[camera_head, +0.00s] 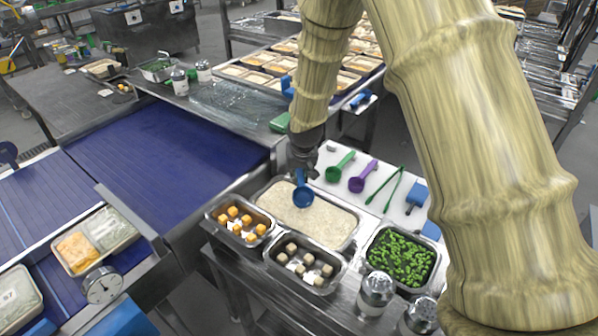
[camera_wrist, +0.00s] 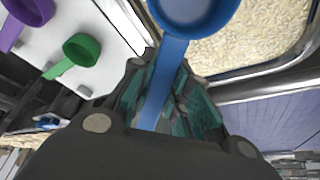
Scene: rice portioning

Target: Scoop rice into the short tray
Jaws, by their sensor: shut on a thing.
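My gripper (camera_head: 303,152) is shut on the handle of a blue scoop (camera_head: 303,196). The scoop's handle also shows between the fingers in the wrist view (camera_wrist: 163,85). Its round bowl hangs over the back left part of the rice (camera_head: 318,222) in a wide metal pan (camera_head: 352,243); no rice shows in the bowl. I cannot tell if it touches the rice. A compartment tray (camera_head: 82,270) with orange food and pale contents sits on the blue conveyor at left. Another tray (camera_head: 15,303) with pale contents is at the lower left edge. I cannot tell which is the short tray.
Green (camera_head: 333,173) and purple (camera_head: 357,184) scoops and green tongs (camera_head: 385,188) lie behind.

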